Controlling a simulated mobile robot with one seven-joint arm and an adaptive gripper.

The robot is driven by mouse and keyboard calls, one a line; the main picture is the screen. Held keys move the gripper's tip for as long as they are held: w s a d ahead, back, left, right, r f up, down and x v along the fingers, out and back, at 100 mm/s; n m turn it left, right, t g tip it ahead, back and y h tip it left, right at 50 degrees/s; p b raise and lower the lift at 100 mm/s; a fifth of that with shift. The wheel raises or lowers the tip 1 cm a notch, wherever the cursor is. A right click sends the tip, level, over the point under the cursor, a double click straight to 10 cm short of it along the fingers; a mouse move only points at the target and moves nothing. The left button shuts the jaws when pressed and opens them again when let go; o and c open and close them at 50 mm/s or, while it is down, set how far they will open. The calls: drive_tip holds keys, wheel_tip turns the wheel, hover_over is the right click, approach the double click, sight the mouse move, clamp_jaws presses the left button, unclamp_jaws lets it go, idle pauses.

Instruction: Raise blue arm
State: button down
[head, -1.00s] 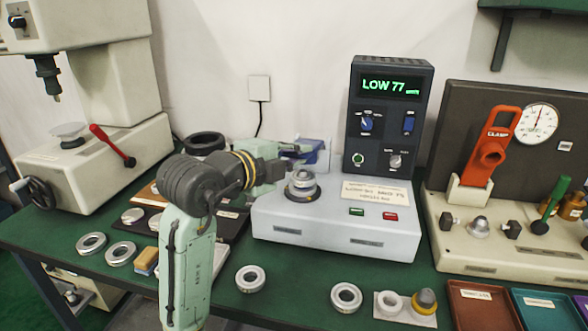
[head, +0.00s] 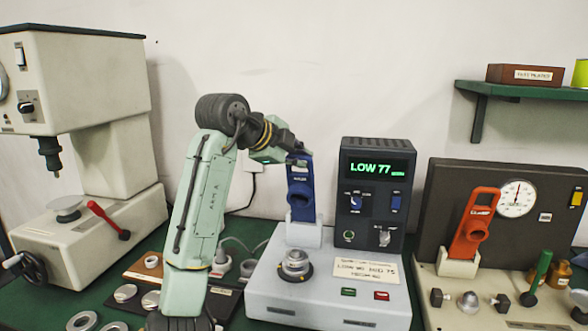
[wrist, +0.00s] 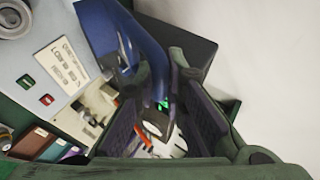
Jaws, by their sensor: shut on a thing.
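The blue arm (head: 301,190) stands upright in its pale bracket at the back left of the white tester (head: 330,300). My gripper (head: 298,153) is at the top end of the blue arm, shut on it. In the wrist view the blue arm (wrist: 138,42) runs down between the two dark fingers of my gripper (wrist: 162,78). The fingers hide part of its end. A metal ring (head: 295,262) sits on the tester's round post in front of the blue arm. The dark display panel (head: 376,168) reads "LOW 77".
An orange clamp arm (head: 472,222) and a round gauge (head: 516,198) stand on the rig at right. A press with a red lever (head: 108,208) stands at left. A green shelf (head: 520,92) hangs at upper right. Loose rings (head: 82,321) lie at lower left.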

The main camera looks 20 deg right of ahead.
drive_tip(key=shift+w+d+r+g+y, duration=0.3)
drive_tip(key=shift+w+d+g, duration=0.1)
drive_tip(key=shift+w+d, duration=0.2)
drive_tip(key=shift+w+d+r+g+y, duration=0.2)
drive_tip(key=shift+w+d+r+g, duration=0.15)
drive_tip(key=shift+w+d, duration=0.2)
drive_tip(key=c, duration=1.6)
unclamp_jaws()
drive_tip(key=shift+d+f, duration=0.1)
drive_tip(key=shift+c, duration=0.2)
drive_tip(key=v, duration=1.2)
drive_tip(key=shift+w+a, duration=0.15)
drive_tip(key=shift+a, duration=0.1)
